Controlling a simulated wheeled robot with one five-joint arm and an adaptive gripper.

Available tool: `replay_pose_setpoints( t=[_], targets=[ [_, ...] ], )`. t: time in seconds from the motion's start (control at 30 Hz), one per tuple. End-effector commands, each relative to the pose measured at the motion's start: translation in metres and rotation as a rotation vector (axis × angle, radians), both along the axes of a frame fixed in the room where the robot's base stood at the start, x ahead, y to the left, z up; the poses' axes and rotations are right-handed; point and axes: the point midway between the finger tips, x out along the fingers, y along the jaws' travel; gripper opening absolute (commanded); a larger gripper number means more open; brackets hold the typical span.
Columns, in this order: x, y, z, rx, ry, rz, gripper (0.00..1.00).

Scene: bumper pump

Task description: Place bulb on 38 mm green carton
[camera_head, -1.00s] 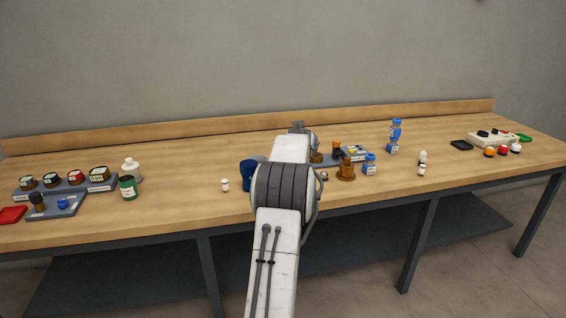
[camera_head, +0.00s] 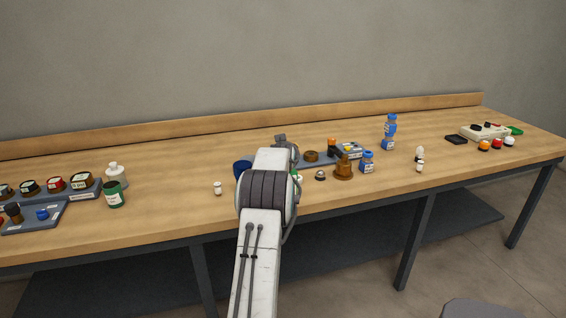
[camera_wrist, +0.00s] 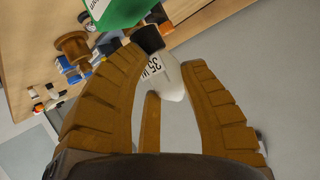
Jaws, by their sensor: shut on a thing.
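The bulb (camera_wrist: 172,82) is white with a printed label reading about "35 W" and a black end. In the wrist view it sits between the brown fingers of my gripper (camera_wrist: 166,66), which is shut on it. A bright green carton (camera_wrist: 118,10) shows at the top of the wrist view, just beyond the black end and partly cut off by the frame. Whether they touch is unclear. In the head view a small green patch, perhaps the carton (camera_head: 299,178), shows at the right edge of my arm. My arm hides the gripper and bulb there.
A brown spool-like part (camera_head: 344,168) and a blue-labelled bottle (camera_head: 367,162) stand right of my arm. A grey tray of jars (camera_head: 75,190) is far left. Bare wood lies between them.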

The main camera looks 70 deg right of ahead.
Motion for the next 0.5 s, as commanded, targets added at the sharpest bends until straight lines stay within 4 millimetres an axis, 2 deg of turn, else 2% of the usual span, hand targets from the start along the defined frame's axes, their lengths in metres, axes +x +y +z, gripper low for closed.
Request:
replay_pose_setpoints(
  t=[0.03,0.13,0.5],
  targets=[
    [-0.004,-0.003,-0.009,0.001,0.001,-0.005,0.11],
    [-0.008,-0.006,-0.018,-0.001,0.002,-0.012,0.11],
    [-0.009,-0.007,-0.020,-0.001,0.003,-0.013,0.11]
  ],
)
